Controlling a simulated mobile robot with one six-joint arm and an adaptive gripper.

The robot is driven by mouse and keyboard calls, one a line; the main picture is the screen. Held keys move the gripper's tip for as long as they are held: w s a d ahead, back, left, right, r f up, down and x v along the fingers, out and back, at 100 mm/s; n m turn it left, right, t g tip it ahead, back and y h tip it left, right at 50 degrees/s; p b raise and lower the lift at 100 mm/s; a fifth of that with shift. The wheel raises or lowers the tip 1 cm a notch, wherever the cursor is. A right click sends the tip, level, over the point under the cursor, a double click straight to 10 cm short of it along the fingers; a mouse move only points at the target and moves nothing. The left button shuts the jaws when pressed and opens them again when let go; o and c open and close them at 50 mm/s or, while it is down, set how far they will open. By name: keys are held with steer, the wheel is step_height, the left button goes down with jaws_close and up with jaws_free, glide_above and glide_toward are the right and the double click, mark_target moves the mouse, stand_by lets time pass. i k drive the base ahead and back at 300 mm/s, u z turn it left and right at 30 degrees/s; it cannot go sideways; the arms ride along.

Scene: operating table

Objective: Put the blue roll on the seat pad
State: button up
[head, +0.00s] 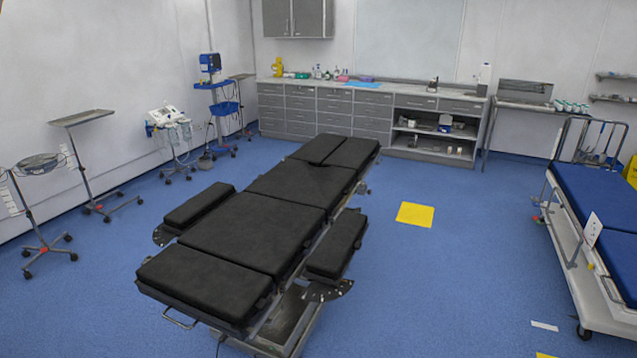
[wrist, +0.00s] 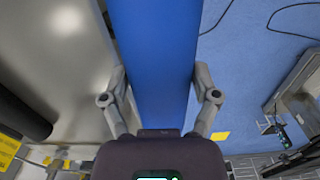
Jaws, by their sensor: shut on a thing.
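In the wrist view my gripper (wrist: 160,82) is shut on the blue roll (wrist: 152,35), with one finger on each side of it. The roll is long and runs from the gripper's palm out past the top edge of the picture. Neither roll nor gripper shows in the head view. The operating table (head: 285,322) stands in the middle of the head view with black pads. The seat pad (head: 300,184) looks to be the bare section between the large back pad (head: 250,232) and the split pads (head: 340,151) at the far end.
In the wrist view a grey shiny surface (wrist: 60,60) lies left of the roll, with a black rounded thing (wrist: 22,116) beside it. Two side pads (head: 200,204) (head: 337,245) flank the table. A blue trolley bed (head: 600,205) stands right. Floor around the yellow square (head: 415,214) is clear.

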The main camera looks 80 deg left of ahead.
mark_target(309, 180)
steer(key=k, duration=0.6)
steer(key=u, duration=0.3)
steer(key=i, duration=0.7)
steer(key=u, duration=0.4)
steer(key=i, duration=0.8)
steer(key=u, duration=0.5)
steer(key=i, duration=0.7)
steer(key=u, duration=0.45)
steer(key=i, duration=1.3)
steer(key=u, duration=0.6)
steer(key=i, duration=0.7)
steer(key=u, duration=0.2)
